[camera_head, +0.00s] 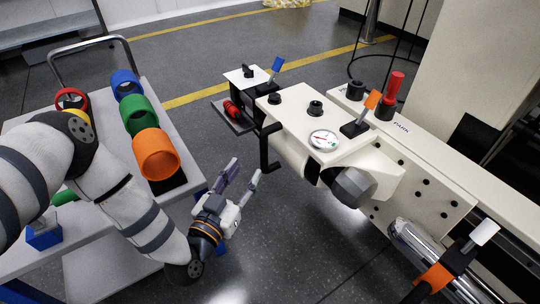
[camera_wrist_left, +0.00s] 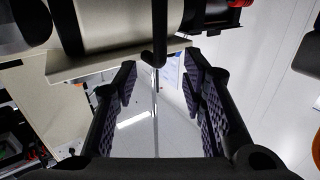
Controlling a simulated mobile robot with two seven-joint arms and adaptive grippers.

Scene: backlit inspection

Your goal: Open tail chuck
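A cream machine (camera_head: 330,125) stands right of centre in the head view, with a grey faceted, chuck-like part (camera_head: 352,187) on its near end. A black crank-shaped handle (camera_head: 268,148) hangs on its left side. My left gripper (camera_head: 246,168) is open and empty, below and slightly left of this handle, fingers pointing up toward it. In the left wrist view, the handle's dark bar (camera_wrist_left: 160,35) lies ahead, in line with the gap between the spread fingers (camera_wrist_left: 160,75). Whether the bar's end is between the fingertips is unclear. My right gripper is not in view.
A blue lever (camera_head: 277,66), an orange lever (camera_head: 372,99), a red knob (camera_head: 395,82) and a gauge (camera_head: 323,140) top the machine. A white-tipped lever (camera_head: 483,232) stands lower right. A grey cart (camera_head: 165,92) with coloured rings is left. The floor between is clear.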

